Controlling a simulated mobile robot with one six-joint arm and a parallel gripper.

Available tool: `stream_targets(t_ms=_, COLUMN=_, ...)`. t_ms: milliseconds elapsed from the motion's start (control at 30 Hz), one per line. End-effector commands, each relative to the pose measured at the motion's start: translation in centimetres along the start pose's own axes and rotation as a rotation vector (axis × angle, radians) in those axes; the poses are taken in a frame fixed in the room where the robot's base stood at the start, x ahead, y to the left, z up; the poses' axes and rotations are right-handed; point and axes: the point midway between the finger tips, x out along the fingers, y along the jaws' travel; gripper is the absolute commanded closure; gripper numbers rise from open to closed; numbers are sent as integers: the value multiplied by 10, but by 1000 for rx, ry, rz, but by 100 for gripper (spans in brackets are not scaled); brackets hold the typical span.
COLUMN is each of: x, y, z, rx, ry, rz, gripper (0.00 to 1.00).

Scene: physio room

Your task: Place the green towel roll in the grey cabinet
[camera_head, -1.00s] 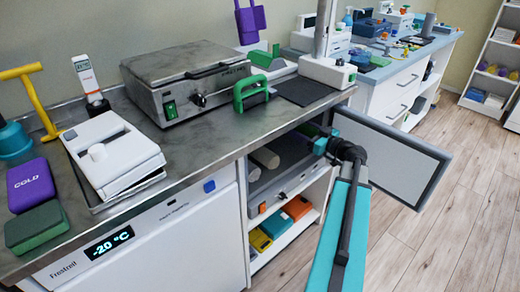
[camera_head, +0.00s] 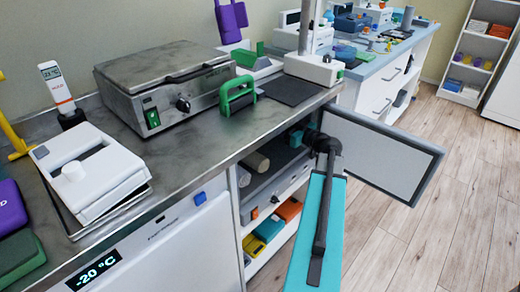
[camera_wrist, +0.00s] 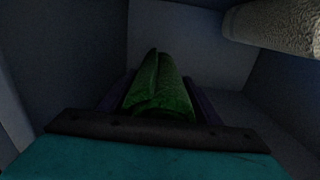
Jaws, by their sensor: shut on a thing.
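The green towel roll (camera_wrist: 162,88) lies lengthwise between the fingers of my gripper (camera_wrist: 160,92) in the wrist view. My gripper is shut on it, inside the dim grey cabinet (camera_wrist: 180,38). The head view shows the cabinet's grey-framed door (camera_head: 380,155) swung open to the right. There my arm reaches in through the opening, and the fingers and green roll are hidden. I cannot tell whether the roll touches the cabinet floor.
A beige roll (camera_head: 256,163) lies in the cabinet left of my arm; a pale roll (camera_wrist: 280,24) shows at upper right in the wrist view. Below is a shelf with coloured boxes (camera_head: 268,229). The steel counter (camera_head: 205,145) runs above. Floor right of my arm is clear.

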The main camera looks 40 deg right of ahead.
Motion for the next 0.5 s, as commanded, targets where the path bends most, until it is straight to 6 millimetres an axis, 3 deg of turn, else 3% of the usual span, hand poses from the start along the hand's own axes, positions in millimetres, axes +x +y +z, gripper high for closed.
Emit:
stream_targets(t_ms=300, x=-2, y=2, z=45, rx=3, ry=0, rz=3, gripper=70)
stream_targets(t_ms=500, x=-2, y=2, z=57, rx=1, ry=0, rz=3, gripper=70)
